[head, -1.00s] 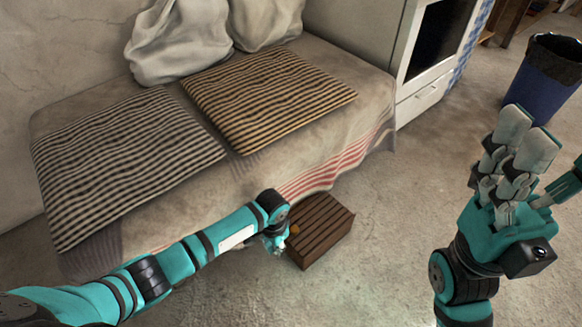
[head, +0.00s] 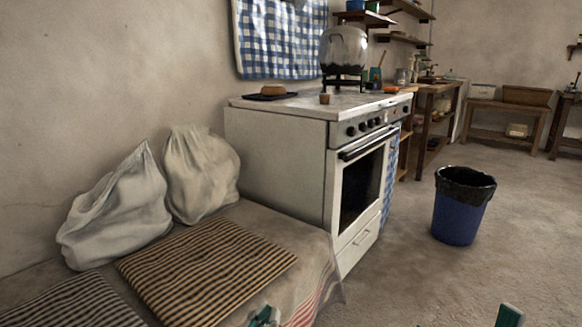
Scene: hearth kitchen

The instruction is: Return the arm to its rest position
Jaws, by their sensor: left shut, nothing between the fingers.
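My left gripper (head: 265,317) shows only as a small teal and dark piece at the bottom edge of the head view, in front of the bench's draped side. It is shut and holds nothing. The rest of my left arm is below the picture. A small teal part of my right arm or hand (head: 509,316) shows at the bottom edge, right of the middle, over the floor. Its fingers cannot be made out.
A cloth-covered bench with striped cushions (head: 205,270) and pale sacks (head: 120,210) fills the lower left. A white stove (head: 275,150) stands behind it. A blue bin (head: 461,208) stands on the floor at right. The floor (head: 420,275) before the bin is clear.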

